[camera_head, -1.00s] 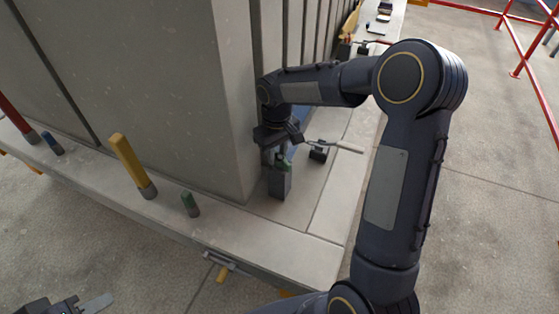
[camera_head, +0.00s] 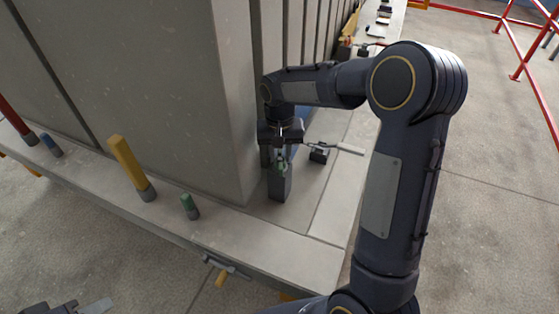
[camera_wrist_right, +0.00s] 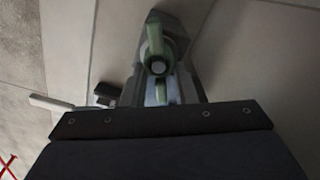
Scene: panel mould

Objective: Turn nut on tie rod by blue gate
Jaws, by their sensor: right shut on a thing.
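A dark clamp with a pale lever (camera_head: 320,153) stands just right of the block. The tall concrete panel (camera_head: 150,80) rises close on the left. Yellow (camera_head: 130,165) and green (camera_head: 189,206) pegs stand on the ledge. Bare floor lies beyond the ledge at right.

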